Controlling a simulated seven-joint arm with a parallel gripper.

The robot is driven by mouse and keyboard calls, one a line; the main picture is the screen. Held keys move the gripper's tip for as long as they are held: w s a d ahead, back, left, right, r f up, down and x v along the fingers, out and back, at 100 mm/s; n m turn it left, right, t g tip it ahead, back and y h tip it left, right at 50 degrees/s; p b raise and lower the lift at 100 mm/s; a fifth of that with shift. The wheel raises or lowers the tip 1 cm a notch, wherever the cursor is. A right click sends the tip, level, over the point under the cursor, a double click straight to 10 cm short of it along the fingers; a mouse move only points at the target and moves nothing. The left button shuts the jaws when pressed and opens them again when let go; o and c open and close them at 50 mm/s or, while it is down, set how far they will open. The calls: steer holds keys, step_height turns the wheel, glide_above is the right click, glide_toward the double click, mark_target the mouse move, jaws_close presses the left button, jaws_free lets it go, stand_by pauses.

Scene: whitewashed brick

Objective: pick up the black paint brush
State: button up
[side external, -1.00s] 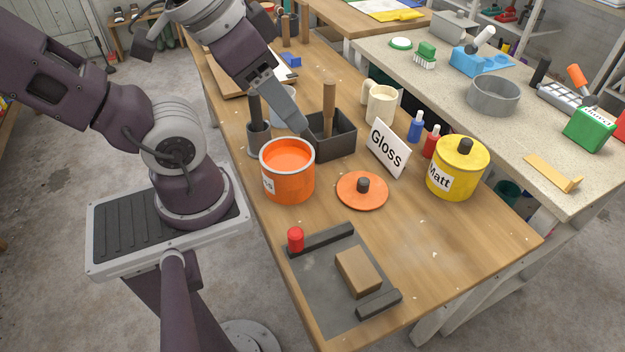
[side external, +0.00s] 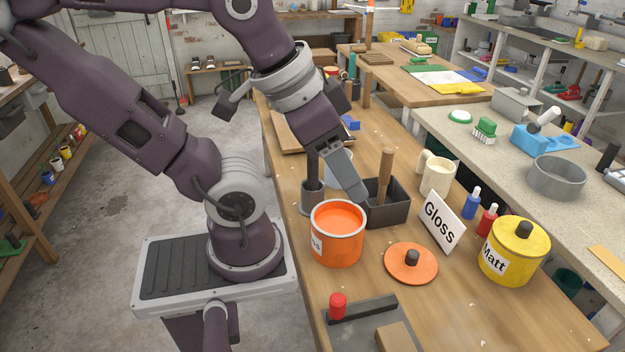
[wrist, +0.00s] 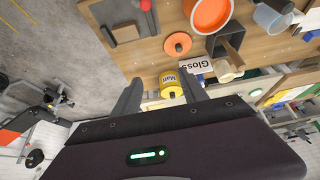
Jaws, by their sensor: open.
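A black brush handle (side external: 313,163) stands upright in a dark grey cup (side external: 312,200), left of the open orange paint tin (side external: 337,250). The brush's lower part is hidden in the cup. My gripper (side external: 357,196) hangs to the right of the handle, over the area between the cup and a dark box (side external: 397,210) holding a wooden-handled tool (side external: 386,165). My gripper is open and empty. In the wrist view, my gripper's fingers (wrist: 161,76) are apart, with the yellow Matt tin (wrist: 171,84) seen between them. I cannot make out the black brush there.
A cream mug (side external: 438,175), the Gloss sign (side external: 441,221) and red and blue bottles stand to the right. An orange lid (side external: 411,264) lies in front. The yellow tin (side external: 514,252) is near the right edge. The wooden table is clear around the lid.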

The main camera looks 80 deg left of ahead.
step_height(320, 180, up, 5)
steer(key=n+g, duration=0.6)
steer(key=n, duration=0.7)
glide_above(313, 169)
steer(key=a, duration=0.1)
steer(key=shift+n, duration=0.3)
step_height(313, 169, down, 28)
steer(key=shift+w+a+r, duration=0.1)
steer(key=shift+r, duration=0.15)
jaws_close()
